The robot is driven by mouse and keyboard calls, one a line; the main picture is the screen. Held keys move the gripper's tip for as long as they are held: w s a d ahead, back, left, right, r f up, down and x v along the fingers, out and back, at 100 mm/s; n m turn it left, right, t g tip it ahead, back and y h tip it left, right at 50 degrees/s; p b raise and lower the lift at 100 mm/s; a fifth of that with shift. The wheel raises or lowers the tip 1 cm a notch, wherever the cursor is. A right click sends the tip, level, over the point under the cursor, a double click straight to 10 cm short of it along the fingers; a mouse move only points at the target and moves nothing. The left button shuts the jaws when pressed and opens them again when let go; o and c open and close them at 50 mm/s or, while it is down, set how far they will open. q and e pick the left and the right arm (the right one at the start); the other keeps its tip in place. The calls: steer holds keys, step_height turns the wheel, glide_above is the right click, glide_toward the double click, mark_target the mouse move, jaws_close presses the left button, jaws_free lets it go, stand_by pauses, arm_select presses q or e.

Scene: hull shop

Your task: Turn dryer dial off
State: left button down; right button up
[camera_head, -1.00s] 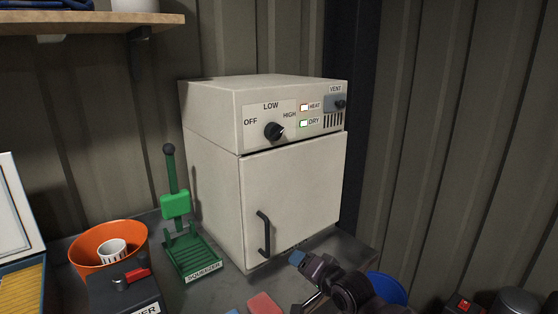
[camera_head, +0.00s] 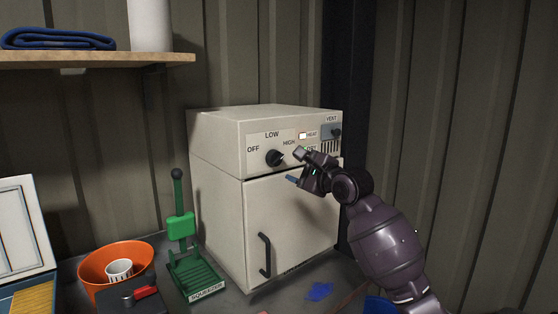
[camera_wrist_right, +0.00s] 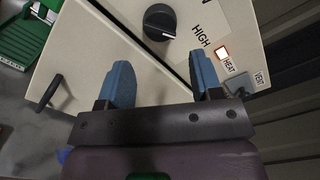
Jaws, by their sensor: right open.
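The dryer (camera_head: 225,190) is a cream box on the bench, with a control panel above a closed door. Its black dial (camera_head: 274,158) sits among the labels OFF, LOW and HIGH, and its white mark points toward the HIGH side. In the right wrist view the dial (camera_wrist_right: 159,22) lies beyond my fingertips, apart from them. My right gripper (camera_head: 295,167) is open and empty, just right of the dial in front of the panel. Its blue-tipped fingers (camera_wrist_right: 162,80) are spread wide in the wrist view. My left gripper is not seen.
The HEAT light (camera_head: 303,136) shows on the panel, near the vent knob (camera_head: 336,132). A green squeezer (camera_head: 181,228) stands left of the dryer, beside an orange bowl (camera_head: 92,268). A shelf (camera_head: 100,60) hangs at upper left. A blue patch (camera_head: 319,291) lies on the bench.

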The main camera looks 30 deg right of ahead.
mark_target(279, 160)
steer(key=w, duration=0.2)
steer(key=w+p, duration=0.1)
steer(key=w, duration=0.5)
steer(key=shift+w+a, duration=0.15)
steer(key=shift+a, duration=0.2)
steer(key=c, duration=0.6)
